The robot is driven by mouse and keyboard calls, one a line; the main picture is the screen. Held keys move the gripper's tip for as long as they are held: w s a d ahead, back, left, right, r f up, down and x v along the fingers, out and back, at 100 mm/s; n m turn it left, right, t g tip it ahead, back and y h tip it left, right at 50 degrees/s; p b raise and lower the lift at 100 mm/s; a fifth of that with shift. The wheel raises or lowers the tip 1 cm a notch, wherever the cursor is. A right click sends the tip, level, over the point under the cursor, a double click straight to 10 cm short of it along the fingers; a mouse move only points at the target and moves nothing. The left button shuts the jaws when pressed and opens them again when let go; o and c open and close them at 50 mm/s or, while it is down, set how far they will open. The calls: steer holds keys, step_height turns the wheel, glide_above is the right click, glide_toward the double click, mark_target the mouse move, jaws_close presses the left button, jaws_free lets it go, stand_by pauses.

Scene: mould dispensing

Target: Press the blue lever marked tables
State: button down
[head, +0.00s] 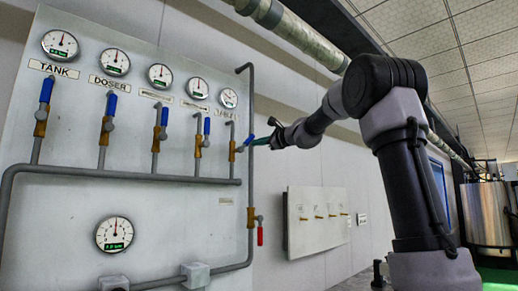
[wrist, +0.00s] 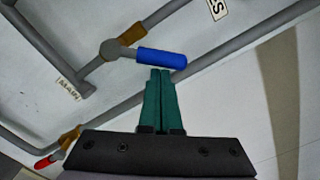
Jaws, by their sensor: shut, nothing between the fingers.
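The blue lever at the right end of the valve row (head: 245,143) points out sideways from its pipe, unlike the upright blue levers left of it. Its label above is too small to read fully in the head view; in the wrist view a cut-off label (wrist: 217,8) shows letters ending in "ES". The blue lever (wrist: 160,58) lies almost level in the wrist view, just beyond my fingertips. My gripper (wrist: 161,73) has its green fingers together and empty, its tips very close to or touching the lever's underside. My gripper (head: 262,141) reaches the lever from the right.
Other blue levers, such as the one under TANK (head: 46,89) and the one under DOSER (head: 111,104), stand upright. A red lever (head: 260,236) hangs on the lower pipe, near a MAIN label (wrist: 69,88). A vertical pipe (head: 251,100) runs beside the lever.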

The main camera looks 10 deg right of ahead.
steer(key=a+r+n, duration=0.1)
steer(key=n, duration=0.1)
steer(key=s+a+r+n, duration=0.1)
steer(key=n, duration=0.1)
steer(key=s+a+r+n, duration=0.1)
steer(key=n, duration=0.1)
steer(key=shift+n, duration=0.4)
steer(key=shift+a, duration=0.1)
stand_by(0.6)
